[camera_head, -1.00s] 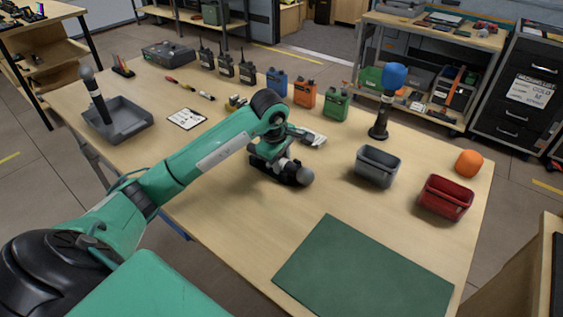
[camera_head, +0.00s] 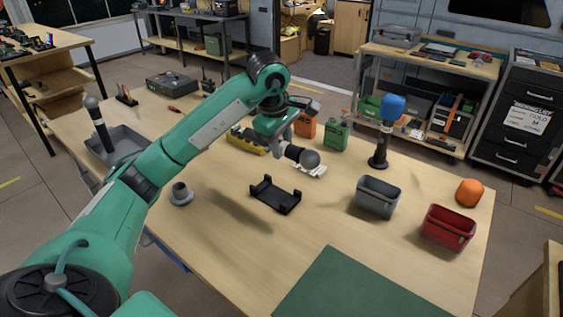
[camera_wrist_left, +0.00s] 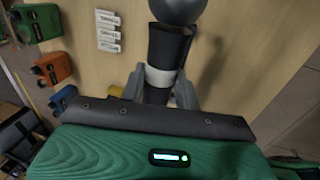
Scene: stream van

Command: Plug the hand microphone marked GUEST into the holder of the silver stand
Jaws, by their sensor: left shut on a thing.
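My left gripper (camera_head: 284,148) is shut on a black hand microphone (camera_head: 292,152) with a grey ball head, and holds it tilted above the table. In the left wrist view the microphone (camera_wrist_left: 168,48) has a white band between the fingers (camera_wrist_left: 158,85); no lettering is readable. A small grey, silver-looking stand (camera_head: 181,194) with a round base and short upright holder stands on the table, left of the gripper and below the forearm. An empty black cradle (camera_head: 276,195) lies nearer than the gripper. My right gripper is not in view.
A blue-headed microphone (camera_head: 391,106) stands on a black stand. Another microphone (camera_head: 98,122) leans in a grey tray (camera_head: 128,143). Radios (camera_head: 334,136) stand behind.

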